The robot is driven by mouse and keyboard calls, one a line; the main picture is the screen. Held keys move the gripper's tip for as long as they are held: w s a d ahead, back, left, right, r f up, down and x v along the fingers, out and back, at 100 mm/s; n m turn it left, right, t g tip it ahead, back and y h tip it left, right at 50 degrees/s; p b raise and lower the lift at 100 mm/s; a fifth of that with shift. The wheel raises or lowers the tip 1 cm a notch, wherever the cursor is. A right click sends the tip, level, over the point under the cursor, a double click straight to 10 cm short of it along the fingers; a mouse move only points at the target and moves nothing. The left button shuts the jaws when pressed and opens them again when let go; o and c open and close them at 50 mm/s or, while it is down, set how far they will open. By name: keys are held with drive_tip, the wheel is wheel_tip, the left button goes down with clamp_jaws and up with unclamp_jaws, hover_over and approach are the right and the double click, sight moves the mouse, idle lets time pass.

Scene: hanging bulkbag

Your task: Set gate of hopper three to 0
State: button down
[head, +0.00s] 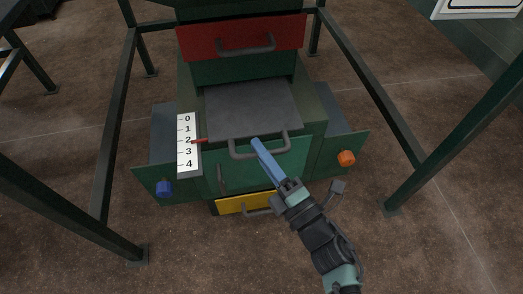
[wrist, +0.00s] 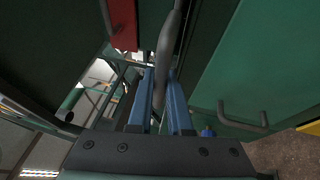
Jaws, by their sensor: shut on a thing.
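A grey sliding gate plate (head: 252,106) sticks out of the green cabinet, with a dark bar handle (head: 240,155) at its front edge. A white scale (head: 187,142) marked 0 to 4 stands left of it. In the wrist view my gripper (wrist: 161,76) is shut on the handle bar (wrist: 168,45), which runs between the fingers. No hopper number is readable.
A red drawer front (head: 241,38) with a handle is above, and a yellow one (head: 243,203) is below. A blue knob (head: 164,188) and an orange knob (head: 346,158) are on side panels. Dark green frame posts (head: 118,130) flank the cabinet. Brown floor is clear in front.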

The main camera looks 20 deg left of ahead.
idle(0.8)
drive_tip(key=w+a, duration=0.2)
drive_tip(key=w, duration=0.1)
drive_tip(key=shift+w+a+b, duration=0.2)
drive_tip(key=shift+w+b, duration=0.05)
drive_tip(key=shift+b, duration=0.05)
drive_tip(key=c, duration=0.8)
unclamp_jaws()
drive_tip(key=shift+c, duration=0.2)
drive_tip(key=shift+s+d+f, duration=0.1)
drive_tip(key=shift+f, duration=0.05)
